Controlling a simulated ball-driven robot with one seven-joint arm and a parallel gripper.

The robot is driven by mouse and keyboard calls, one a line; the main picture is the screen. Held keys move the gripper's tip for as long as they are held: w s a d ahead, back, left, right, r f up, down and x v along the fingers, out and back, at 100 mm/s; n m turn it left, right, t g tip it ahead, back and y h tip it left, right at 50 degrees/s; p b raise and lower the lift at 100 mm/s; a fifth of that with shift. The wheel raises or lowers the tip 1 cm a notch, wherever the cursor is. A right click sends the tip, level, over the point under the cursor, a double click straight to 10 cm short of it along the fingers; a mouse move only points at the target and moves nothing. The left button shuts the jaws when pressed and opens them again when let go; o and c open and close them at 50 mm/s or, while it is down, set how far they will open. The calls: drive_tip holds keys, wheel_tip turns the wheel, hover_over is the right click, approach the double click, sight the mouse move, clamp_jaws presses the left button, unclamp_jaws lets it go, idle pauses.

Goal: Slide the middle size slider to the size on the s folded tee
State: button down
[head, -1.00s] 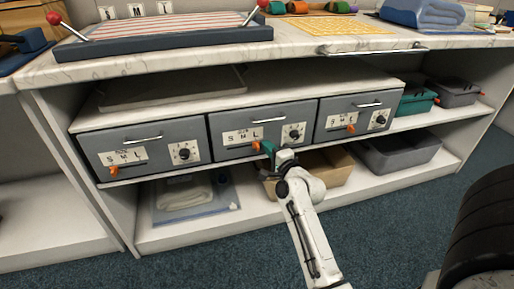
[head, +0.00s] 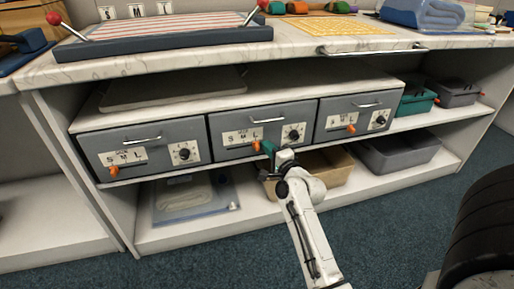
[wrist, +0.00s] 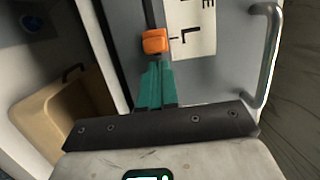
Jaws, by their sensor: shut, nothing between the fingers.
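The middle drawer (head: 262,128) is grey and has a size plate marked S, M, L. Its orange size slider (head: 256,146) sits below the plate at the L end. In the wrist view the slider (wrist: 155,41) is beside the letter L. My gripper (head: 267,148) has teal fingers, shut and empty. In the wrist view the fingertips (wrist: 155,68) are just short of the slider or touching it; I cannot tell which. A pale folded cloth (head: 186,198) lies in a clear bag on the lower shelf; I cannot read a size on it.
Similar drawers with orange sliders stand on the left (head: 140,155) and right (head: 352,115). The middle drawer's bar handle (wrist: 268,50) juts out near my gripper. A tan bin (head: 335,168) and a grey bin (head: 400,155) stand below. The counter (head: 300,62) overhangs.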

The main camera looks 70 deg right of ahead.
drive_tip(key=shift+w+a+r+p, duration=0.1)
drive_tip(key=shift+w+r+p, duration=0.1)
drive_tip(key=shift+w+p, duration=0.15)
idle(0.3)
